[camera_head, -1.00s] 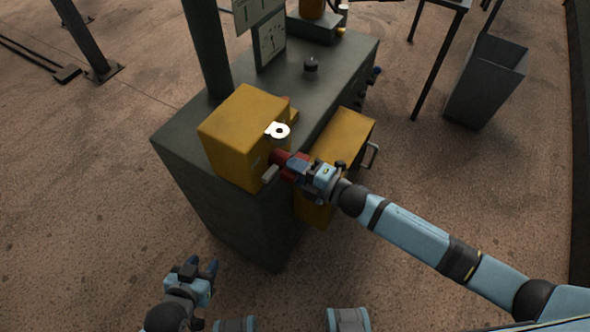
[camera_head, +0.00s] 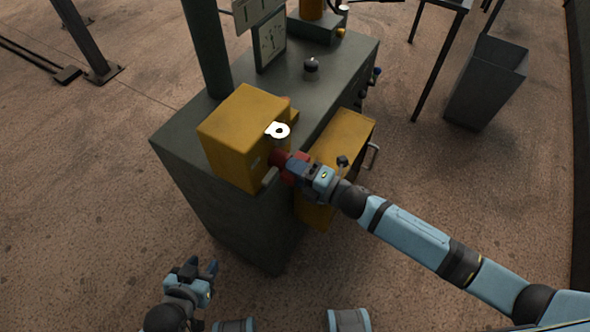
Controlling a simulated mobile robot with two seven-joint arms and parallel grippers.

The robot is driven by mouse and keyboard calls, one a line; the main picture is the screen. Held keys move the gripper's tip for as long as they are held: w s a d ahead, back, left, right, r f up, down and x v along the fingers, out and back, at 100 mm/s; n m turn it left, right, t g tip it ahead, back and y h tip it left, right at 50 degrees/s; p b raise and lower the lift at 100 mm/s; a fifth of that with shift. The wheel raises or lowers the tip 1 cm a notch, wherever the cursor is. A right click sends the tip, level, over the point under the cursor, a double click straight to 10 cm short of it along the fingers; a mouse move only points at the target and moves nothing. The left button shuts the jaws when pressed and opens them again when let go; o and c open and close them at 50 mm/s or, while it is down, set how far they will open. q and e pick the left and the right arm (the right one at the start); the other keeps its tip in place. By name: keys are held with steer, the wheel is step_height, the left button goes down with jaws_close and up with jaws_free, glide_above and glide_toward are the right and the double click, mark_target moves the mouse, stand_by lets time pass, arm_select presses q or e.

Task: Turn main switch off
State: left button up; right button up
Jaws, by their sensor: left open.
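The main switch is a red knob (camera_head: 278,158) on the side of a yellow box (camera_head: 240,128) on the dark grey cabinet. A white round tag (camera_head: 277,130) shows just above the knob. My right gripper (camera_head: 289,166) is at the knob, its fingers overlapping it in the view. Whether the fingers are closed on it cannot be made out. My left gripper (camera_head: 201,268) is open and empty, low in front of the cabinet and away from the switch.
The dark grey cabinet (camera_head: 190,150) carries a post, a gauge panel (camera_head: 270,42) and a black knob (camera_head: 311,64). A second yellow box (camera_head: 345,135) is on its right side, close to my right arm. A grey bin (camera_head: 487,80) stands at right.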

steer(key=shift+o, duration=1.1)
steer(key=b+v, duration=0.1)
steer(key=v, duration=1.2)
steer(key=shift+s+d, duration=0.25)
steer(key=shift+d, duration=0.1)
steer(key=shift+a, duration=0.1)
